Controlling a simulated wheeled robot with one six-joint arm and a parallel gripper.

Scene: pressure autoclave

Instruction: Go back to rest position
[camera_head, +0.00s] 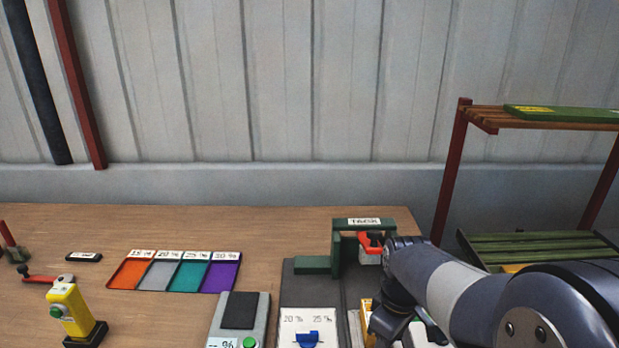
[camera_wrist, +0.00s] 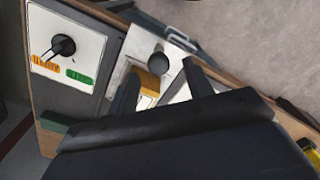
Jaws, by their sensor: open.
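My arm reaches in from the right in the camera_head view, over the right part of the wooden bench. My gripper (camera_wrist: 160,82) shows in the camera_wrist view with its two dark fingers apart. Beyond the fingers are a dark round knob (camera_wrist: 158,63) on a pale plate and a yellow-orange piece (camera_wrist: 147,84). I see nothing held between the fingers. In the camera_head view my arm hides part of the equipment beneath it.
The bench (camera_head: 240,225) carries a coloured tray (camera_head: 238,272), a yellow device (camera_head: 70,310), a scale-like box (camera_head: 240,315) and a green fixture (camera_head: 320,264). A shelf rack (camera_head: 480,122) stands at right. A dial panel (camera_wrist: 84,75) shows in the camera_wrist view.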

